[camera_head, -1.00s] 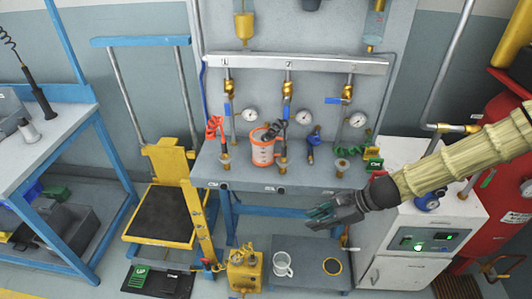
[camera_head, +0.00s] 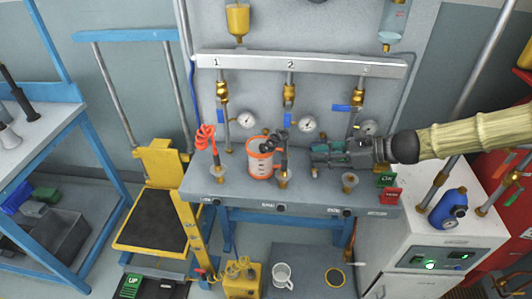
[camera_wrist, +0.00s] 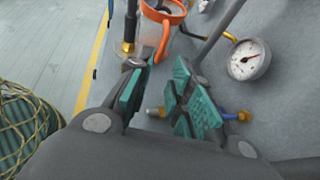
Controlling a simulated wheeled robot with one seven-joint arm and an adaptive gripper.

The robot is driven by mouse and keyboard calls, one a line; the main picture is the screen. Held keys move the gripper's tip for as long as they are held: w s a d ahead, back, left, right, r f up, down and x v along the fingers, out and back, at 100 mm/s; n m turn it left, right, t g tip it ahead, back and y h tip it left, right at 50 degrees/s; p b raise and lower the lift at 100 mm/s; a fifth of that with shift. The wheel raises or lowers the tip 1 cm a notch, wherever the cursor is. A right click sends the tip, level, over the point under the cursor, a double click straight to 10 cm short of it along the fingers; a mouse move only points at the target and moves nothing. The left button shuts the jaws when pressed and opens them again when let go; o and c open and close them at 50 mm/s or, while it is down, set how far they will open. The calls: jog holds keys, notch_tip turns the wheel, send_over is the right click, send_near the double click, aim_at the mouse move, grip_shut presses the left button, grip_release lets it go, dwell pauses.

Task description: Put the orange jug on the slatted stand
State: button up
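The orange jug (camera_head: 260,160), a pale cup-like vessel with orange rim and bands, stands upright on the grey bench. Black coiled hose shows beside its rim. In the wrist view its orange rim (camera_wrist: 170,14) is at the top edge, beyond my fingertips. My gripper (camera_head: 318,152) is over the bench to the right of the jug, fingers pointing left, apart from it. In the wrist view my gripper (camera_wrist: 162,80) has its teal pads apart with nothing held between them. I cannot make out a slatted stand for certain.
The bench (camera_head: 235,188) carries a red coiled hose (camera_head: 205,135), valve posts and gauges (camera_head: 305,124). A low grey platform (camera_head: 300,290) below holds a white mug (camera_head: 282,274). A yellow trolley (camera_head: 158,165) stands left; a white cabinet (camera_head: 400,250) stands right.

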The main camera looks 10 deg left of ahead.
aim_at(267, 159)
jog(key=x, duration=0.5)
jog(key=shift+a, duration=0.15)
jog(key=shift+f+p+x, duration=0.15)
jog(key=shift+x, duration=1.15)
jog(key=shift+f+p+x, duration=0.15)
jog(key=shift+x, duration=1.2)
jog(key=shift+w, duration=0.1)
grip_shut()
